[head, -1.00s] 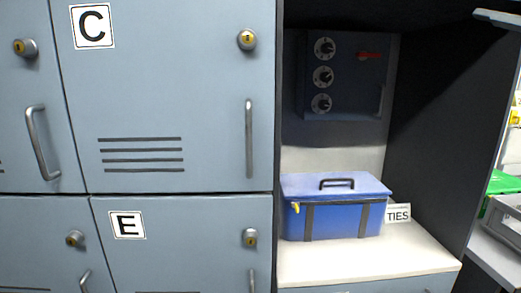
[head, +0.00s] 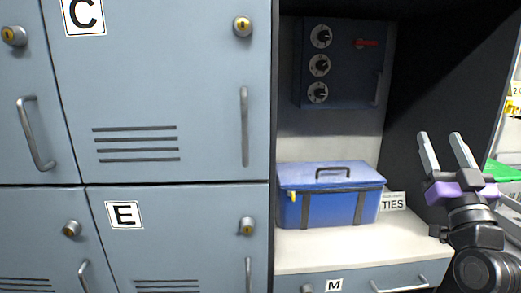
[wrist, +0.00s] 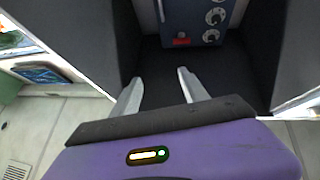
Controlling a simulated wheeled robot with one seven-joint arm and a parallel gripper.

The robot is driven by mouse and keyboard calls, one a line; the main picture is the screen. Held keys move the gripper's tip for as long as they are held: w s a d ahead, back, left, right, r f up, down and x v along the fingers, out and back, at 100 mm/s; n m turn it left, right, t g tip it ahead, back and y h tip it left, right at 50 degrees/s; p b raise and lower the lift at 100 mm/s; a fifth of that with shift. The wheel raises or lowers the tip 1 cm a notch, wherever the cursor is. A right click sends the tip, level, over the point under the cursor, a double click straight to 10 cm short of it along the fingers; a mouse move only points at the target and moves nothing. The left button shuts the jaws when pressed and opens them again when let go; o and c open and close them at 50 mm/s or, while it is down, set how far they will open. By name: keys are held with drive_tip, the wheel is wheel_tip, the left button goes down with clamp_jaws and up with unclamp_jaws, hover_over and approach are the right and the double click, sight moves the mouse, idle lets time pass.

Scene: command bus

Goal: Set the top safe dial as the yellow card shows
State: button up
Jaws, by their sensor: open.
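The dark safe (head: 343,85) sits at the back of the open alcove in the head view. Three round dials are stacked on its left side; the top dial (head: 321,37) is uppermost, above the middle dial (head: 319,65) and the bottom dial (head: 317,92). A red handle (head: 366,43) is right of the top dial. The safe also shows in the wrist view (wrist: 186,22). My gripper (head: 447,137) is open and empty, right of and in front of the safe, apart from it. I see no yellow card that I can identify.
A blue box (head: 330,208) with a top handle stands on the white shelf (head: 420,243) below the safe. A "TIES" sign (head: 393,202) is beside it. Grey lockers (head: 170,90) fill the left. The alcove's dark right wall (head: 432,75) is behind my gripper.

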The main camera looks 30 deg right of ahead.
drive_tip(key=s+a+f+y, duration=0.2)
drive_tip(key=s+a+f, duration=0.1)
drive_tip(key=a+f, duration=0.8)
drive_tip(key=s+a+f+y, duration=0.2)
drive_tip(key=a+f+y, duration=0.1)
drive_tip(key=a+f, duration=0.75)
drive_tip(key=s+a+f+n+g+y, duration=0.4)
drive_tip(key=s+a+f+n+y, duration=0.3)
drive_tip(key=s+a+f, duration=0.6)
drive_tip(key=s+a+y, duration=0.2)
drive_tip(key=s+a, duration=0.1)
drive_tip(key=s, duration=0.2)
drive_tip(key=shift+a+f+g+y, duration=0.2)
drive_tip(key=shift+a+g+y, duration=0.1)
drive_tip(key=shift+g+y, duration=0.1)
